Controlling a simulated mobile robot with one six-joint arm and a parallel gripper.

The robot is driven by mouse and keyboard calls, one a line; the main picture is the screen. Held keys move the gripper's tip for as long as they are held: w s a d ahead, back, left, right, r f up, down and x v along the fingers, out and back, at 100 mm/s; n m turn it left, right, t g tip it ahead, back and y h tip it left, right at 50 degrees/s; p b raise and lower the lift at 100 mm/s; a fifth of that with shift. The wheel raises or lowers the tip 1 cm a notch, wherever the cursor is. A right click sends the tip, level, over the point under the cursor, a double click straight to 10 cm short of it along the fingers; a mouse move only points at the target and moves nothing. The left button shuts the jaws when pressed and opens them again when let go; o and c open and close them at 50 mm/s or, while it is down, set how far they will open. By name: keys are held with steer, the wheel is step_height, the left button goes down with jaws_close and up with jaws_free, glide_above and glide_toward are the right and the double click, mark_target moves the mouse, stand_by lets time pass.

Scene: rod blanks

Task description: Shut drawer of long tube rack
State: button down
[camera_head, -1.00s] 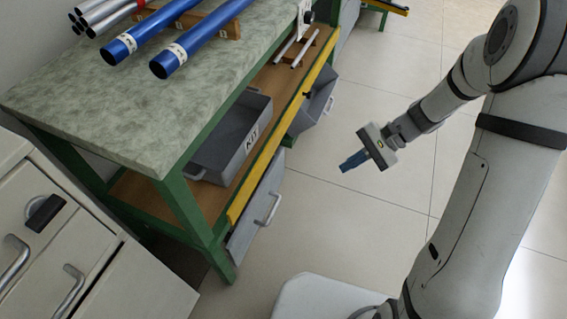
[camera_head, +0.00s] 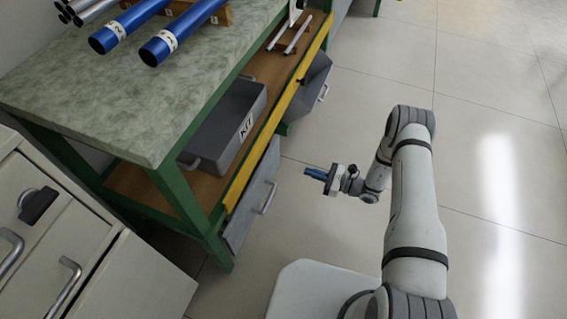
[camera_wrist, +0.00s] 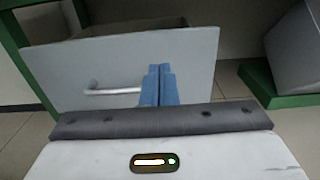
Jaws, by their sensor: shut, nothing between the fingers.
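A grey drawer front (camera_head: 252,199) with a bar handle (camera_head: 268,198) hangs under the yellow-edged shelf at the near end of the green-framed rack. In the wrist view the drawer (camera_wrist: 60,75) stands pulled out, with its open top showing behind the front panel and the handle (camera_wrist: 112,91) left of my fingers. My gripper (camera_head: 308,172) is shut and empty, in the air to the right of the drawer front. In the wrist view its blue fingertips (camera_wrist: 159,68) point at the panel; whether they touch it is unclear there, but the head view shows a gap.
A second grey drawer (camera_head: 308,88) with a handle juts out farther along the rack. A grey KIT bin (camera_head: 228,128) sits on the lower shelf. Blue tubes (camera_head: 175,32) lie on top. White cabinets (camera_head: 60,225) stand at left. Open floor (camera_head: 490,230) lies to the right.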

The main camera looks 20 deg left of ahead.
mark_target(268, 159)
steer(key=a+b, duration=0.1)
steer(key=a, duration=0.3)
steer(key=a+b, duration=0.1)
steer(key=a, duration=0.3)
steer(key=w+a+b, duration=0.1)
steer(key=a+b, duration=0.1)
steer(key=a, duration=0.2)
steer(key=shift+a+f, duration=0.15)
steer(key=shift+a, duration=0.75)
steer(key=shift+w, duration=0.1)
